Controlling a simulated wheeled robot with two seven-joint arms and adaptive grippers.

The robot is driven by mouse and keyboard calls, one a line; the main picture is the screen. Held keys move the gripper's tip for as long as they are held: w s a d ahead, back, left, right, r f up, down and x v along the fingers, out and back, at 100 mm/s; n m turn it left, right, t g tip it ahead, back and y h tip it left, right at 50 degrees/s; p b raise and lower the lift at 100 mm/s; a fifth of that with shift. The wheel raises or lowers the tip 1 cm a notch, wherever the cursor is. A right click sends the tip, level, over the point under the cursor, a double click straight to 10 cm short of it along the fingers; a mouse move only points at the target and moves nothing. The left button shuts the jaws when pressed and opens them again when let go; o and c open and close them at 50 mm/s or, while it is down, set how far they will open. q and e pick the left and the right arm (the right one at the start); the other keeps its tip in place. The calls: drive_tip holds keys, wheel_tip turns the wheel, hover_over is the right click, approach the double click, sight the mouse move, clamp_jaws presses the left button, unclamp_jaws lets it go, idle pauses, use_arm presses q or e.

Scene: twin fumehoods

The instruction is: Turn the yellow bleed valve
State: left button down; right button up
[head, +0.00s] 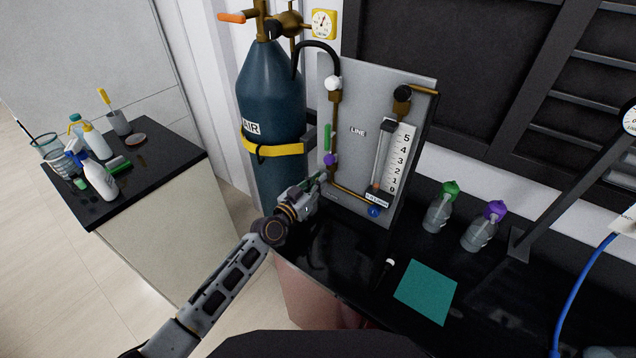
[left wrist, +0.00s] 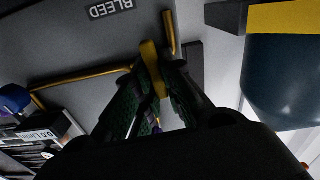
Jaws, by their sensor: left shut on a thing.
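The yellow bleed valve handle (left wrist: 149,58) shows between my left gripper's fingertips (left wrist: 152,80) in the left wrist view. The fingers are closed on it from both sides. The BLEED label (left wrist: 110,8) is on the grey panel close by. In the head view my left gripper (head: 318,184) is at the lower left of the upright grey panel (head: 362,95), just below a purple knob (head: 330,160). The gripper hides the valve there. My right gripper is not in view.
A blue AIR cylinder (head: 268,90) with a yellow strap (head: 275,148) stands close left of the panel. A flow meter (head: 383,155) and a blue knob (head: 374,211) are on the panel.

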use_arm(q)
drive_tip(key=n, duration=0.3)
drive_tip(key=shift+w+a+f+b, duration=0.1)
drive_tip(key=shift+w+a+b, duration=0.1)
drive_tip(key=shift+b, duration=0.15)
drive_tip(key=n, duration=0.2)
drive_tip(key=n+b, duration=0.1)
drive_tip(key=n, duration=0.2)
drive_tip(key=shift+w+a+f+n, duration=0.1)
drive_tip(key=shift+a+f+n, duration=0.1)
drive_tip(key=shift+n, duration=0.1)
drive_tip(key=n, duration=0.5)
drive_tip(key=shift+w+a+f+b, duration=0.1)
drive_tip(key=shift+a+f+b, duration=0.05)
drive_tip(key=shift+f+b, duration=0.15)
drive_tip(key=shift+n, duration=0.9)
drive_tip(key=shift+f+n, duration=0.1)
drive_tip(key=shift+n, duration=0.2)
drive_tip(key=c, duration=1.5)
unclamp_jaws()
